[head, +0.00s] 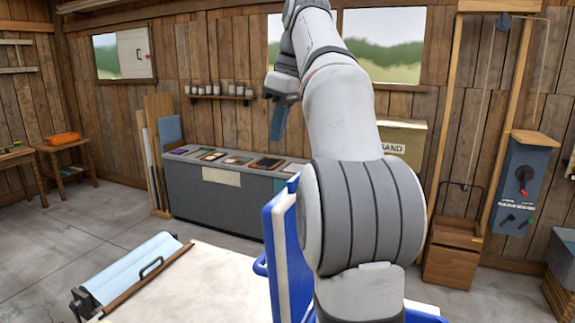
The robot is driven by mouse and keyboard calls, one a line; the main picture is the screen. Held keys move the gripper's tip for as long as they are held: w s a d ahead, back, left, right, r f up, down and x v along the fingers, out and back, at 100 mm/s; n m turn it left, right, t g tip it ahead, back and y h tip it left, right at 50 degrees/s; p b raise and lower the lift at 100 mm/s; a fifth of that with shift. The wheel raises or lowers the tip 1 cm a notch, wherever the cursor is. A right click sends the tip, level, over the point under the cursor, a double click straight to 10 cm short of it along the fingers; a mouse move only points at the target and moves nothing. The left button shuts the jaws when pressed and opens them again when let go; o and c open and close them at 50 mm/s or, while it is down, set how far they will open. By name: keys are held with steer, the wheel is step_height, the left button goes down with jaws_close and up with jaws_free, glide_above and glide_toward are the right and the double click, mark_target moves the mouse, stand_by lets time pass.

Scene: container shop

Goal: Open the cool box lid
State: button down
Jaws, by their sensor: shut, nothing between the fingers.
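The cool box lid (290,245) is blue with a white face and stands upright, left of my arm. A blue handle (260,265) juts out at its left side. A blue edge (425,314), likely part of the cool box, shows at the bottom right of my arm. The rest of the box is hidden behind my arm or out of frame. My gripper (278,122) is raised above and beyond the lid, pointing down, apart from it. It is shut and empty.
A grey counter (215,205) with several trays stands behind. A wooden box (452,262) and a grey lever panel (524,185) are at right. The floor at left is clear.

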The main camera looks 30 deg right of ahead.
steer(key=shift+s+d+f, duration=0.25)
steer(key=shift+s+f, duration=0.05)
steer(key=shift+f, duration=1.05)
steer(key=shift+s+d+f, duration=0.3)
steer(key=shift+s+f, duration=0.05)
steer(key=shift+f, duration=1)
steer(key=shift+s+d+f, duration=0.25)
steer(key=shift+s+f, duration=0.05)
steer(key=shift+f, duration=1.05)
steer(key=shift+s, duration=0.1)
